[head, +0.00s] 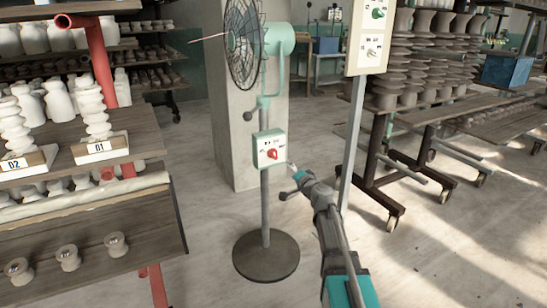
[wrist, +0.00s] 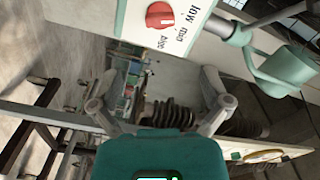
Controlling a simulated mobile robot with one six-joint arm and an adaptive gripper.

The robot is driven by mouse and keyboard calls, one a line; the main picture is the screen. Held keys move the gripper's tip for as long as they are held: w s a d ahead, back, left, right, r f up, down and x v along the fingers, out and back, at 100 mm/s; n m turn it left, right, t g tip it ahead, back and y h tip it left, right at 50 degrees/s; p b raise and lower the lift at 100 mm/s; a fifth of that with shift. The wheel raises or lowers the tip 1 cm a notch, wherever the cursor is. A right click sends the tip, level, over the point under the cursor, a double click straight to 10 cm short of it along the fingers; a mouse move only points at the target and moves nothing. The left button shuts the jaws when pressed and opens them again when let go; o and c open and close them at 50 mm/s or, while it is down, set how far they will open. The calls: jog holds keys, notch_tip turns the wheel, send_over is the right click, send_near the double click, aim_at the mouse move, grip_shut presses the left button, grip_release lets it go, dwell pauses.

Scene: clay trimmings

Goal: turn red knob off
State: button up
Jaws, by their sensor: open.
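The red knob (head: 272,154) is on the front of a white and pale green control box on the stand of a fan. In the wrist view the red knob (wrist: 159,15) is at the top edge, beside black printed labels, one reading "low". My gripper (head: 294,169) is just to the lower right of the box in the head view. In the wrist view my gripper (wrist: 160,80) has its two fingers spread wide with nothing between them. The knob lies beyond the fingertips, not between them.
A second panel (head: 369,40) with a green and a white knob stands on a post at upper right. The fan (head: 244,42) has a round dark base (head: 266,256). Pottery shelves (head: 90,220) stand at left, and wheeled racks of clay pieces (head: 420,130) at right.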

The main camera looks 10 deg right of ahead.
aim_at(275, 156)
jog(key=x, duration=1.2)
jog(key=shift+w+a, duration=0.15)
jog(key=shift+w, duration=0.25)
jog(key=c, duration=1.2)
jog(key=shift+o, duration=0.2)
jog(key=shift+a, duration=0.2)
jog(key=shift+d, duration=0.15)
